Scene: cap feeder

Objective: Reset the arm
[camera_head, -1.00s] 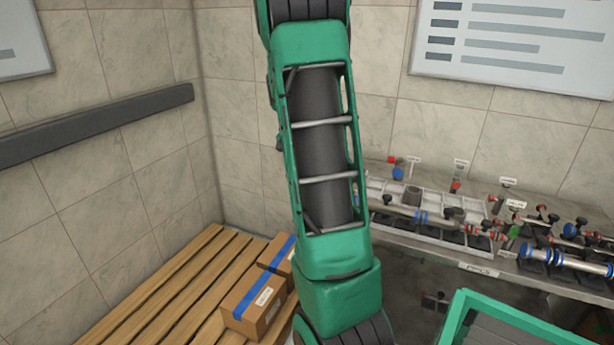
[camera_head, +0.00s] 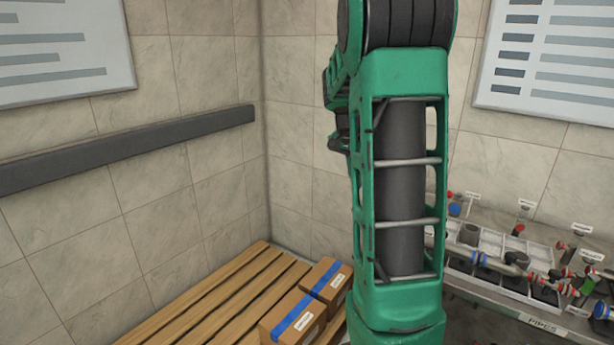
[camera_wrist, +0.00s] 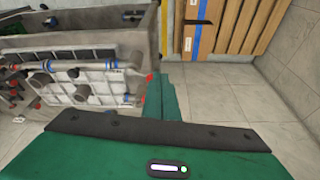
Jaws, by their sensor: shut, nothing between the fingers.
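My green arm stands upright through the middle right of the head view, its elbow at the top edge. Behind its left side the dark end of my arm with my gripper (camera_head: 340,145) shows in part, pointing down. Most of it is hidden behind the green link. It is shut and holds nothing that I can see. It hangs in the air, apart from the boxes and the bench.
Two cardboard boxes (camera_head: 293,318) with blue tape lie on a wooden slatted pallet (camera_head: 215,300). A bench with a grey parts tray (camera_head: 490,245) and pipe fittings stands at right. A dark rail (camera_head: 130,150) runs along the left wall. Bare floor (camera_wrist: 290,95) shows in the wrist view.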

